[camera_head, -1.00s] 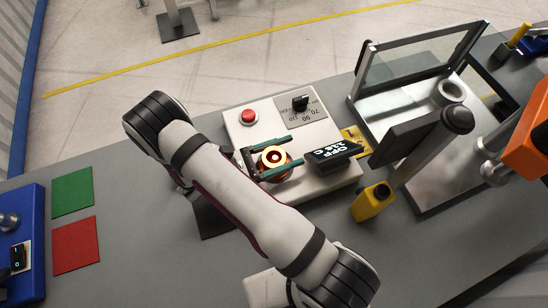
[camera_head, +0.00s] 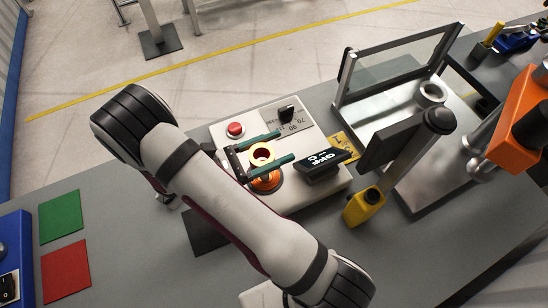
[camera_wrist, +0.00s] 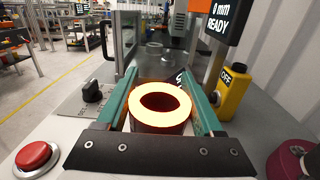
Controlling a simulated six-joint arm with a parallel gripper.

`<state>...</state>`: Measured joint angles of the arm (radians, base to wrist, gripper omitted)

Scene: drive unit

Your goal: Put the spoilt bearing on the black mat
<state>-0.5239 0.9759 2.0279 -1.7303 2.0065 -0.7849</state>
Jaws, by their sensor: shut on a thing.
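A glowing orange-yellow bearing ring (camera_head: 262,153) is between the two green fingers of my gripper (camera_head: 285,146). In the wrist view the ring (camera_wrist: 160,104) sits level, with a finger against each side, so my gripper is shut on it. It is held above the orange round seat (camera_head: 265,181) of the white heater box (camera_head: 221,133), with a gap showing below it. The black mat (camera_head: 203,234) lies on the bench left of the heater box, partly hidden by my arm.
A red button (camera_head: 235,130), a black knob (camera_head: 286,114) and a dark display (camera_head: 320,164) are on the heater. A yellow switch box (camera_head: 364,206) stands right of it. Green (camera_head: 60,215) and red (camera_head: 66,272) mats lie left. A glass-guarded press with a grey ring (camera_head: 432,93) stands at right.

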